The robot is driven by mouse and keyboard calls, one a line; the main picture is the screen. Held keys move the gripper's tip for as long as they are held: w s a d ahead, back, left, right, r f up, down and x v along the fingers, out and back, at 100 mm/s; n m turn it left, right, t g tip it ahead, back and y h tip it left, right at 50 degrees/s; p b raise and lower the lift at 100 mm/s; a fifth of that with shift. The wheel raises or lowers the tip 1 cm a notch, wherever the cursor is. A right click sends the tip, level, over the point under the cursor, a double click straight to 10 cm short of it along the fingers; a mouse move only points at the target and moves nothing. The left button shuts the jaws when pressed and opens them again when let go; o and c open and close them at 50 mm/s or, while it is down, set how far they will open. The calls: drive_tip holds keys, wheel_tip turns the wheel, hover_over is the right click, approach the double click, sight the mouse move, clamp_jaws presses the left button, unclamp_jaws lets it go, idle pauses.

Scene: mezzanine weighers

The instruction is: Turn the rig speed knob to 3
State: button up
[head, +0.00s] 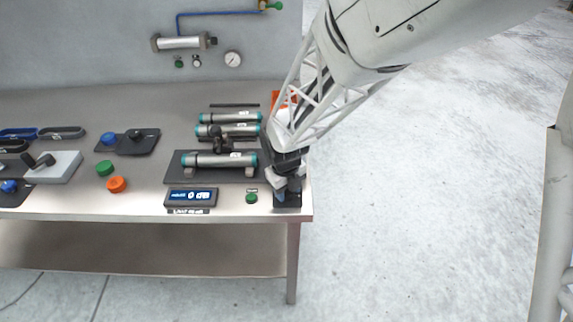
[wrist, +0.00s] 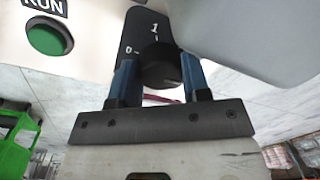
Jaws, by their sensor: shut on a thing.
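The rig speed knob (wrist: 160,66) is a round black knob on a dark panel (wrist: 140,28) in the wrist view. White marks "0" and "1" show on the panel beside it; the higher numbers are out of sight. I cannot tell clearly where the knob's pointer stands. My gripper (wrist: 159,80) has its two blue fingers on either side of the knob, shut on it. In the head view my gripper (head: 281,190) is at the table's front right corner, over the dark panel (head: 289,206), and it hides the knob.
A green RUN button (wrist: 49,37) is left of the panel; it also shows in the head view (head: 251,198). A small display (head: 190,197) stands farther left, and a rig with a cylinder (head: 215,160) lies behind. Right of the table (head: 135,203) is open floor.

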idle(0.4)
drive_tip(key=o, duration=0.9)
drive_tip(key=shift+r, duration=0.1)
drive_tip(key=shift+s+a+r, duration=0.1)
drive_tip(key=shift+a+r, duration=0.05)
drive_tip(key=shift+r, duration=3.65)
